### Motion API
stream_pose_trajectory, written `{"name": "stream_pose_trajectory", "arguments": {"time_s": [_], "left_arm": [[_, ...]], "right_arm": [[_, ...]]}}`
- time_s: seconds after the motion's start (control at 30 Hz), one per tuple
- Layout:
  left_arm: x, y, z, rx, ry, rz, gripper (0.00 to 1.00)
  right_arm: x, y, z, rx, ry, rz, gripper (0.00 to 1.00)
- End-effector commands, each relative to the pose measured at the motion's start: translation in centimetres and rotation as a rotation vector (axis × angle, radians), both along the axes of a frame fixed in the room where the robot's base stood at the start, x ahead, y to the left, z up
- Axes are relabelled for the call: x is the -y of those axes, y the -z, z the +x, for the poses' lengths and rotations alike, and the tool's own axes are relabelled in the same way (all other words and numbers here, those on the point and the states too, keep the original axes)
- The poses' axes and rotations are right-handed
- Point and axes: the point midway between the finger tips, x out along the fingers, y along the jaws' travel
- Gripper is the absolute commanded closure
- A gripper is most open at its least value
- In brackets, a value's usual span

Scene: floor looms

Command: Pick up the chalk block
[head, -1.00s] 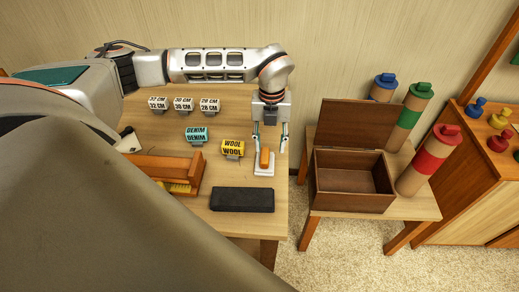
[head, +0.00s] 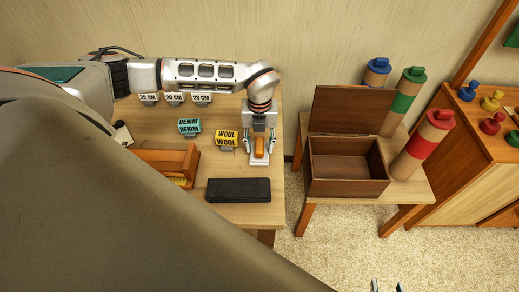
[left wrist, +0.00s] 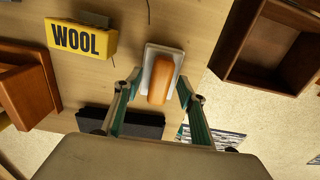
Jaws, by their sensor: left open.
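The chalk block (head: 259,147) is an orange, rounded block on a small white dish (head: 259,161) near the right edge of the table. In the left wrist view the chalk block (left wrist: 161,81) lies on the white dish (left wrist: 178,58), just beyond the fingertips. My left gripper (head: 259,156) is open and points down, with one finger on each side of the block. In the left wrist view my left gripper (left wrist: 159,86) shows a gap between each finger and the block. My right gripper (head: 387,286) shows only two separated fingertips at the bottom edge.
A yellow WOOL sign (head: 227,137) stands left of the block, with a teal DENIM sign (head: 189,126) beyond. A dark slab (head: 239,190) lies in front. A wooden holder (head: 180,160) stands at left. An open brown box (head: 347,187) sits on a separate stand at right.

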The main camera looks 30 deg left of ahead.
Motion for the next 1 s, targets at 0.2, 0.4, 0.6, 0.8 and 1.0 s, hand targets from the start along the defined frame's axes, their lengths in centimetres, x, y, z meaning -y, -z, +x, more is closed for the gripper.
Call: {"name": "stream_pose_trajectory", "arguments": {"time_s": [0.2,0.4,0.6,0.8,1.0], "left_arm": [[0.0,0.1,0.0,0.001,-0.001,0.001,0.60],[0.0,0.1,0.0,0.001,-0.001,0.001,1.00],[0.0,0.1,0.1,0.001,-0.001,0.001,1.00],[0.0,-0.3,0.1,0.002,0.000,0.000,1.00],[-0.1,-2.1,0.2,0.004,-0.001,0.000,1.00]], "right_arm": [[-0.1,0.0,0.0,0.000,0.001,0.001,0.60],[-0.1,0.0,0.0,0.000,0.002,0.003,0.60],[-0.1,0.0,0.0,0.000,0.002,0.004,0.60],[-0.2,0.0,0.0,0.000,0.001,0.004,0.60],[-0.2,0.0,0.0,0.000,0.001,0.004,0.60]]}}
